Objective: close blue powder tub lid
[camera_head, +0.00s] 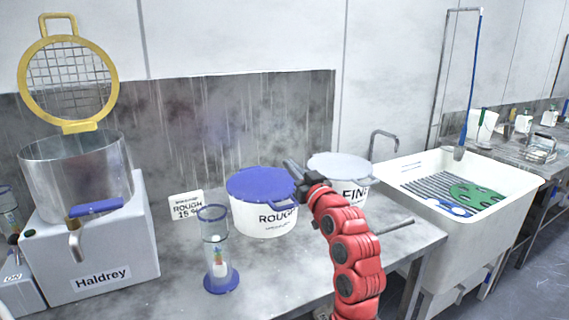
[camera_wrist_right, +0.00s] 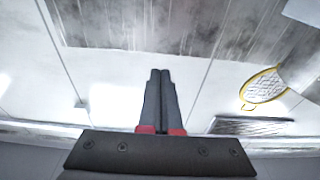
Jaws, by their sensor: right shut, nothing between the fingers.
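The blue powder tub (camera_head: 264,218) is a white tub marked ROUGH on the metal bench. Its blue lid (camera_head: 258,184) lies over the top and looks closed; whether it is fully seated I cannot tell. My right gripper (camera_head: 291,165) is at the right edge of the blue lid, between it and the white-lidded tub; contact cannot be told. In the right wrist view its two fingers (camera_wrist_right: 159,88) are together with nothing between them. The tub is not seen in the wrist view. My left gripper is not in view.
The FINE tub (camera_head: 352,192) with a pale lid stands close behind my right arm. A blue-based measuring cylinder (camera_head: 218,262) stands in front left of the blue tub. A Haldrey machine (camera_head: 108,250) is at left, a white sink (camera_head: 480,174) at right.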

